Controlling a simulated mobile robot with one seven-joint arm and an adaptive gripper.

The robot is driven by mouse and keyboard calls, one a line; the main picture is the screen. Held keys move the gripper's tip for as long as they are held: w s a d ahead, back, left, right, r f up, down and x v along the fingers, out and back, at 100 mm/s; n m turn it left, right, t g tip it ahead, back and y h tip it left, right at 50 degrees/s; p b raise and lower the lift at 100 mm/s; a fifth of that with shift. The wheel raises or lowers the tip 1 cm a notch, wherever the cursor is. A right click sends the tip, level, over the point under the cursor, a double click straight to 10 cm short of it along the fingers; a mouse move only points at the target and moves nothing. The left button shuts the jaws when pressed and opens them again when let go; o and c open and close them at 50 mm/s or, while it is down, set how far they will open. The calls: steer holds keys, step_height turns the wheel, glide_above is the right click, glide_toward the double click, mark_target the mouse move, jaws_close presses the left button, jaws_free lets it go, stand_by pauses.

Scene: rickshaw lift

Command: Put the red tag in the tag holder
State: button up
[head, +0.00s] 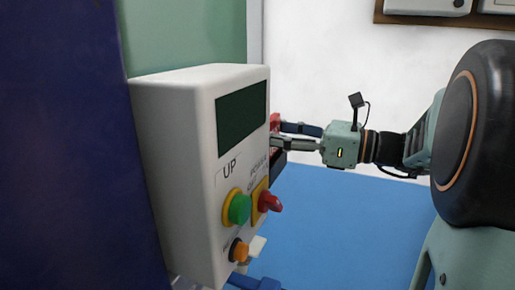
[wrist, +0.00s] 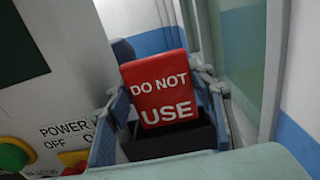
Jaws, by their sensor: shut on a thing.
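The red tag (wrist: 158,75), marked "DO NOT USE", stands nearly upright between the fingers of my gripper (wrist: 163,92) in the wrist view. My gripper is shut on it, with one finger at each side. In the head view the tag (head: 275,122) shows only as a red sliver past the control box's right edge, at my gripper's fingertips (head: 277,136). A black open-topped tag holder (wrist: 178,142) shows at the tag's lower edge in the wrist view. I cannot tell whether the tag's bottom is inside the holder or in front of it. In the head view the holder (head: 280,157) is mostly hidden.
A white control box (head: 180,150) stands left of my gripper, with a green button (head: 238,208), a red switch (head: 269,201) and an orange button (head: 239,250). A dark blue post (head: 70,150) is farther left. Open blue floor (head: 340,225) lies below my arm.

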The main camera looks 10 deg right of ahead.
mark_target(275, 149)
steer(key=shift+f, duration=1.75)
steer(key=shift+f, duration=0.1)
steer(key=o, duration=0.9)
steer(key=shift+c, duration=0.2)
steer(key=shift+s+d, duration=0.1)
steer(key=shift+d, duration=0.1)
steer(key=b+v, duration=0.1)
steer(key=v, duration=1)
steer(key=shift+s+d, duration=0.2)
